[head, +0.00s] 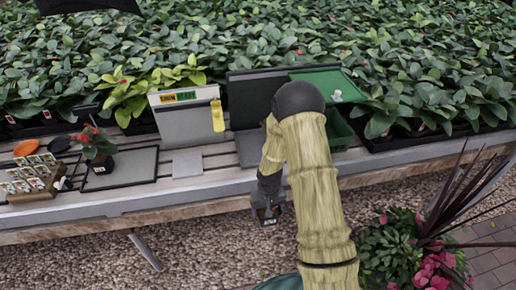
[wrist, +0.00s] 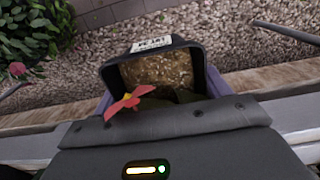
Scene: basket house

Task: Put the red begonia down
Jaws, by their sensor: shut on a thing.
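My gripper (head: 268,213) is shut on a small dark pot (wrist: 190,70) and holds it in front of the bench, above the gravel. In the wrist view the pot sits between the purplish fingers, with a white label on its rim and brown, speckled material inside. A red bloom (wrist: 128,103) with a little yellow shows at its near left side. I cannot tell whether this is the begonia; its leaves are mostly hidden. Another red-flowered plant (head: 98,148) stands upright in a dark pot on the bench at the left, apart from my gripper.
The slatted bench (head: 190,197) holds a dark shallow tray (head: 122,170), a sign box (head: 188,112) with a yellow tag, a grey plate (head: 187,163), a green tray (head: 330,82) and a rack of small packets (head: 30,176). Potted foliage fills the back. A planter with pink flowers stands lower right.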

